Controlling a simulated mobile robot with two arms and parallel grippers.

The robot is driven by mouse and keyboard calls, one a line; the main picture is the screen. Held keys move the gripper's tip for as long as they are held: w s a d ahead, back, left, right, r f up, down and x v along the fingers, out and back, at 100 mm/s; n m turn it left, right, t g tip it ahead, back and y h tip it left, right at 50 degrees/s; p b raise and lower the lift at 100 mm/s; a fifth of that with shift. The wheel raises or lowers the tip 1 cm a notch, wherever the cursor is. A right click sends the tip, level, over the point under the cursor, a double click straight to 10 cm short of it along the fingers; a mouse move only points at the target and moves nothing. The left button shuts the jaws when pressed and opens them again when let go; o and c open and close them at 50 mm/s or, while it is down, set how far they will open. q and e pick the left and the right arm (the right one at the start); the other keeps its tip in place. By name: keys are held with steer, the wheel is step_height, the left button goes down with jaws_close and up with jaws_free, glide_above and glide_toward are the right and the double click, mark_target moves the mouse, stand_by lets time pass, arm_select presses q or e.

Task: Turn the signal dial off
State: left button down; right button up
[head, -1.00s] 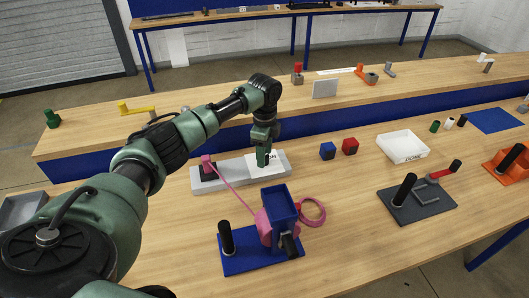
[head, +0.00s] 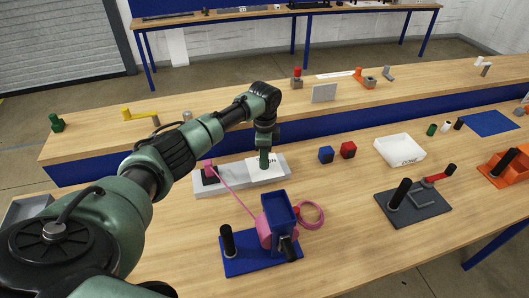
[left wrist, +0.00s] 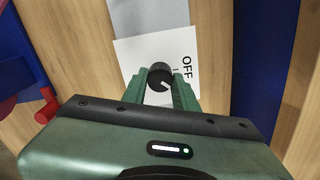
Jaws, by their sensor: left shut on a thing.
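The signal dial (left wrist: 160,72) is a round black knob with a pale pointer line, on a white plate (left wrist: 132,56) in the left wrist view. The word OFF is printed on the plate, just right of the dial. My left gripper (left wrist: 162,84) is shut on the dial, one green finger on each side. In the head view my left gripper (head: 264,166) points down onto the white plate on a long grey base (head: 225,176) and hides the dial. My right gripper is not in view.
A pink cable (head: 230,188) runs from the grey base to a blue fixture (head: 262,262) in front. Bare wood lies between.

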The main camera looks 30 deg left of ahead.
arm_select(q)
steer(key=n+p, duration=0.3)
steer(key=n, duration=0.1)
steer(key=shift+r+n+p, duration=0.2)
steer(key=shift+n+p, duration=0.1)
steer(key=shift+p, duration=0.1)
steer(key=n+p, duration=0.2)
steer(key=n, duration=0.2)
steer(key=shift+f, duration=0.15)
steer(key=shift+n+p, duration=0.3)
steer(key=c, duration=1.1)
jaws_free()
step_height(320, 180, up, 8)
steer(key=shift+f+b, duration=0.1)
steer(key=shift+b, duration=0.5)
